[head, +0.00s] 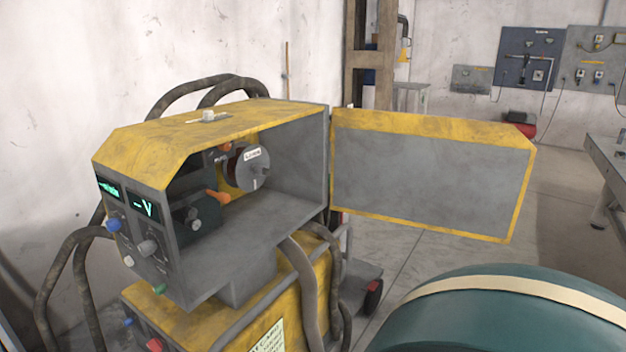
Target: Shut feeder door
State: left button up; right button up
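The feeder door (430,178) is a grey panel with a yellow border and yellow top lip. It stands wide open, swung out to the right from the rear edge of the feeder housing (215,118). The housing is yellow on top and grey inside, and its open side shows a wire spool (253,167) and a drive unit with orange levers (218,196). Neither of my grippers is in view.
A large teal cylinder with a cream band (500,315) fills the lower right, in front of the door. Dark hoses (70,290) loop around the feeder's left and rear. A grey table (608,160) stands at the right edge. Open floor shows beyond the door.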

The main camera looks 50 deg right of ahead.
aim_at(464, 177)
jog(key=z, duration=0.85)
jog(key=l+z, duration=0.2)
jog(key=z, duration=0.25)
jog(key=l+z, duration=0.2)
jog(key=z, duration=0.25)
jog(key=l+z, duration=0.15)
jog(key=z, duration=0.3)
jog(key=i+l+z, duration=0.85)
jog(key=i+u, duration=0.35)
jog(key=i+l+u, duration=0.2)
jog(key=i+u, duration=0.15)
jog(key=i+l+u, duration=0.45)
jog(key=u, duration=0.4)
jog(key=i+l+u, duration=0.2)
jog(key=u, duration=0.3)
jog(key=i+l+u, duration=0.2)
jog(key=u, duration=0.3)
